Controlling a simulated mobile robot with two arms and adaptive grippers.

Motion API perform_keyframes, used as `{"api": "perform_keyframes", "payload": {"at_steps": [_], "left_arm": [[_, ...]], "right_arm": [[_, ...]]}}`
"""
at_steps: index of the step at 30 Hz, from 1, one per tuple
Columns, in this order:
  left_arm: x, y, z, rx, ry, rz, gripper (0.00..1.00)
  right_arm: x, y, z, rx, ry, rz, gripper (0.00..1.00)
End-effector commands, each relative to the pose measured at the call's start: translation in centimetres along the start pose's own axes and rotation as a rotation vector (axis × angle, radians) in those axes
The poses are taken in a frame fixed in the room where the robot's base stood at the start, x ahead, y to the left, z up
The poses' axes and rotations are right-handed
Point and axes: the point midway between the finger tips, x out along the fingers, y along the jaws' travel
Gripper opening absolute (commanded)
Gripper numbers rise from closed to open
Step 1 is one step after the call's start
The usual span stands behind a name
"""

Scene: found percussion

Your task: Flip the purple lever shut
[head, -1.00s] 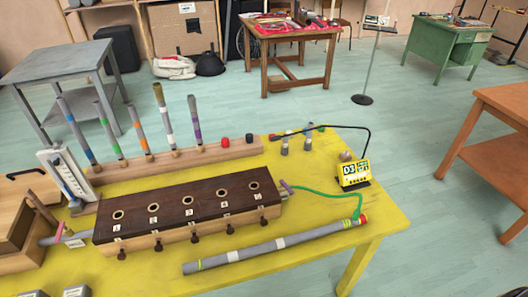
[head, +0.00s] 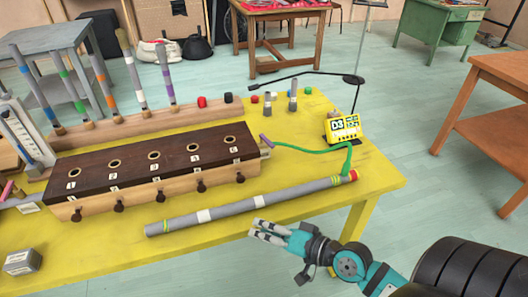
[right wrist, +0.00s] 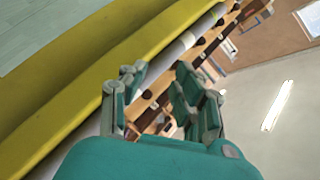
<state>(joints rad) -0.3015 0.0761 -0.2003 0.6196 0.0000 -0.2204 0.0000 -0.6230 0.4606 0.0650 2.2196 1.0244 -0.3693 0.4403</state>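The small purple lever (head: 265,140) stands tilted at the right end of the long dark-topped wooden box (head: 150,172), where the green hose (head: 310,150) begins. A second, pinkish lever (head: 7,190) shows at the left picture edge, near the box's other end. My right gripper (head: 257,230) is in front of the table's front edge, near the grey tube and well short of the purple lever. In the right wrist view its fingers (right wrist: 152,88) are apart with nothing between them. I cannot make out the purple lever there. My left gripper is out of view.
A long grey tube (head: 255,203) lies along the front of the yellow table (head: 380,170). A yellow D3 display (head: 344,129) stands at the right, beside a thin black arm. Several upright tubes stand in a wooden rack (head: 120,122) behind the box.

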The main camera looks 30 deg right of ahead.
Motion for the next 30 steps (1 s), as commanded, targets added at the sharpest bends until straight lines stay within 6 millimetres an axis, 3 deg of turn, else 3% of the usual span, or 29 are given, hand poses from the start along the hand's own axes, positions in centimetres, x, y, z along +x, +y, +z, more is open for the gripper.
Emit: {"api": "perform_keyframes", "payload": {"at_steps": [12,17,23,30], "left_arm": [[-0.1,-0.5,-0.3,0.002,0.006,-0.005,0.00],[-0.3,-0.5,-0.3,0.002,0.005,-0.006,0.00],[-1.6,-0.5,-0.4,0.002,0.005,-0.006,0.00],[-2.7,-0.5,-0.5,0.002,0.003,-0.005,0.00]], "right_arm": [[-3.5,2.7,-13.6,0.472,0.432,-0.166,0.31],[-4.1,3.3,-15.9,0.539,0.504,-0.190,0.31],[-1.9,2.8,-17.5,0.539,0.506,-0.194,0.31],[2.8,2.7,-20.1,0.538,0.505,-0.194,0.31]]}}
